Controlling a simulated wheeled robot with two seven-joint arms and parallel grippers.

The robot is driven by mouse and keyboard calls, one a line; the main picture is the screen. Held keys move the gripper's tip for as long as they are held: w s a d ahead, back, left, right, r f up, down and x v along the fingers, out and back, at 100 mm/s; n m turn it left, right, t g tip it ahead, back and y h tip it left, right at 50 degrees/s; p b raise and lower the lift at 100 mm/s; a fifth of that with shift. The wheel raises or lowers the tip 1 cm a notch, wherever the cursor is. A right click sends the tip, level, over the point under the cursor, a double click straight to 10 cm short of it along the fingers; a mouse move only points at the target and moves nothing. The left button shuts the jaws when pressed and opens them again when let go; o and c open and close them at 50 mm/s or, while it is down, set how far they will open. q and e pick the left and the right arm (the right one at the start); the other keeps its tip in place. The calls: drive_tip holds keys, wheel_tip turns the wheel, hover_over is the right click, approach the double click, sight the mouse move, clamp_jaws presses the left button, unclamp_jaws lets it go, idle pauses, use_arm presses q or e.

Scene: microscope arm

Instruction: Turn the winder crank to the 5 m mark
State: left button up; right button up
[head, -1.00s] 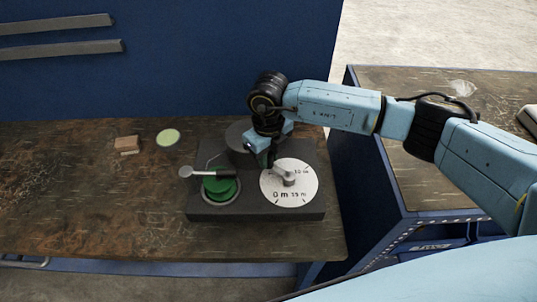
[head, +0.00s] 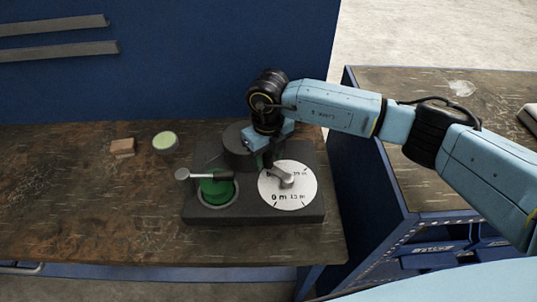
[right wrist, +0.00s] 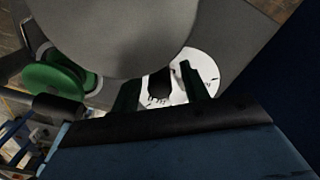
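A dark grey winder box (head: 252,213) stands on the workbench. On its right is a white dial (head: 305,183) marked 0 m, 15 m and 10 m; the rest of its marks are hidden. A grey crank (head: 286,181) sits at the dial's middle, its arm pointing left toward my gripper. My right gripper (head: 267,160) points down at the dial's far left edge. In the right wrist view its two fingers (right wrist: 162,88) are apart, on either side of a dark upright piece (right wrist: 160,84); a gap shows beside it. My left gripper is not in view.
A green spool (head: 216,188) with a grey lever (head: 196,175) is on the box's left. A dark cylinder (head: 238,144) rises behind, close to my gripper. A small wooden block (head: 122,147) and a pale green round item (head: 165,142) lie left. The bench's left front is clear.

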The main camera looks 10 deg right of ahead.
wheel_tip(320, 180, up, 13)
drive_tip(key=shift+r+b, duration=0.2)
drive_tip(key=shift+b, duration=0.1)
drive_tip(key=shift+f, duration=0.1)
idle(0.6)
